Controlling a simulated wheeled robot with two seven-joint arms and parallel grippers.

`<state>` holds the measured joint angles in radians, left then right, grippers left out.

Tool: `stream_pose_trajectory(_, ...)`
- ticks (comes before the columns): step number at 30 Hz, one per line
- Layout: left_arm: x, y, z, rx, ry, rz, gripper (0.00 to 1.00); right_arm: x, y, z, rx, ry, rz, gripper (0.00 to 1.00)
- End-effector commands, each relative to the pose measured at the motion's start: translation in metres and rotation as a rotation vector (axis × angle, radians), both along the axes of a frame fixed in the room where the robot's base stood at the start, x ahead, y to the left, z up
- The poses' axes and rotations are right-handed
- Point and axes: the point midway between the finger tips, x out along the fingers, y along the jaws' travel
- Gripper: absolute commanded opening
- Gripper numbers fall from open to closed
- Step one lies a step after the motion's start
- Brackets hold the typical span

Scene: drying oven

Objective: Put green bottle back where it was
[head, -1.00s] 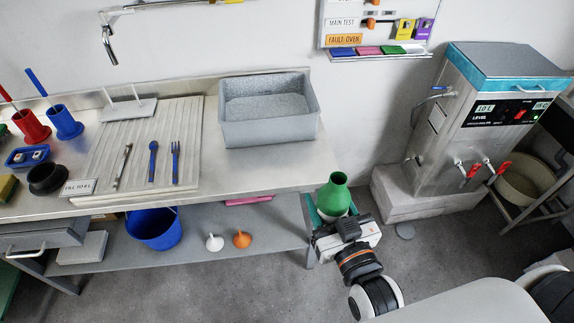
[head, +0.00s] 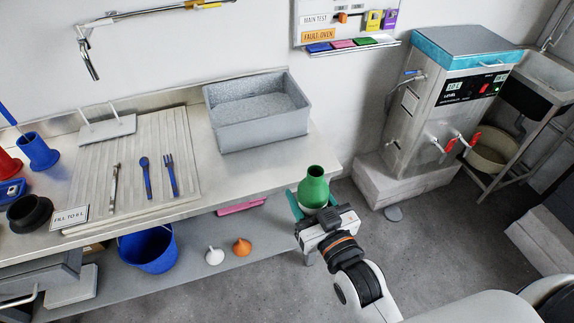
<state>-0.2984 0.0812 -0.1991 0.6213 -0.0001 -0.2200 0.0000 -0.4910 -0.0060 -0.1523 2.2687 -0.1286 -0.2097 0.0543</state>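The green bottle (head: 313,187) is upright in my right gripper (head: 312,212), whose teal fingers sit around its lower part. The gripper is shut on it. In the head view the bottle is in front of the right end of the steel bench (head: 325,150), and I cannot tell its exact height against the bench top. My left gripper is not in view.
A grey basin (head: 257,130) stands on the bench near its right end. A ribbed drainboard (head: 95,185) holds several tools. A steel water unit (head: 440,110) with red taps stands on a block at the right.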

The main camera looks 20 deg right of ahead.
Motion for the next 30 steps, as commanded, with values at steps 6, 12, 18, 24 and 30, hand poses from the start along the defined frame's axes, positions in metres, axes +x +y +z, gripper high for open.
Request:
stream_pose_trajectory(6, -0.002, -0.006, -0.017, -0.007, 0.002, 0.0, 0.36, 0.033, 0.015, -0.016, -0.003, -0.006, 0.065, 0.23)
stream_pose_trajectory(12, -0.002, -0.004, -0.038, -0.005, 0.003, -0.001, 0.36, 0.079, 0.029, -0.032, -0.009, -0.009, 0.137, 0.23)
stream_pose_trajectory(18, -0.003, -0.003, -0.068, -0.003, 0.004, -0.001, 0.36, 0.15, 0.03, -0.046, -0.015, -0.005, 0.195, 0.23)
stream_pose_trajectory(24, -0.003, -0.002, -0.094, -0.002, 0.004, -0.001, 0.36, 0.219, 0.007, -0.04, -0.014, -0.003, 0.184, 0.23)
stream_pose_trajectory(30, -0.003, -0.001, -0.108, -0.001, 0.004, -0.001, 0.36, 0.262, -0.021, -0.023, -0.01, -0.002, 0.143, 0.23)
